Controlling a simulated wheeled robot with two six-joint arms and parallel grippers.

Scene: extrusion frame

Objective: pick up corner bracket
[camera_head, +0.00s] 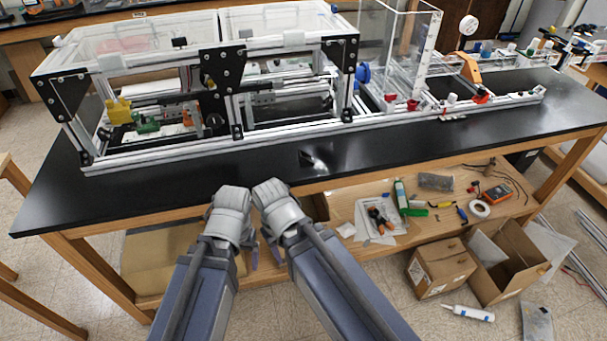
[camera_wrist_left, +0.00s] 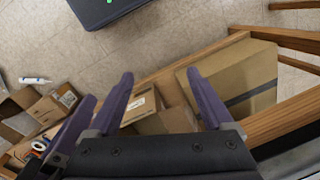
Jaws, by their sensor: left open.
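A small silver and dark piece that looks like the corner bracket (camera_head: 312,160) lies on the black bench top, in front of the extrusion frame (camera_head: 262,137). It does not show in the left wrist view. My left gripper (camera_head: 254,256) is below and left of the bracket in the head view, in front of the bench edge, and mostly hidden by my forearms. In the left wrist view its purple fingers (camera_wrist_left: 160,75) are spread apart with nothing between them. My right wrist is beside the left one, and its gripper is largely hidden.
The wooden bench edge (camera_head: 160,214) lies just beyond my wrists. A lower shelf holds tools, a tape roll (camera_head: 480,208) and a large cardboard box (camera_wrist_left: 240,80). Smaller cartons (camera_head: 440,265) stand at the lower right. Bare black bench top surrounds the bracket.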

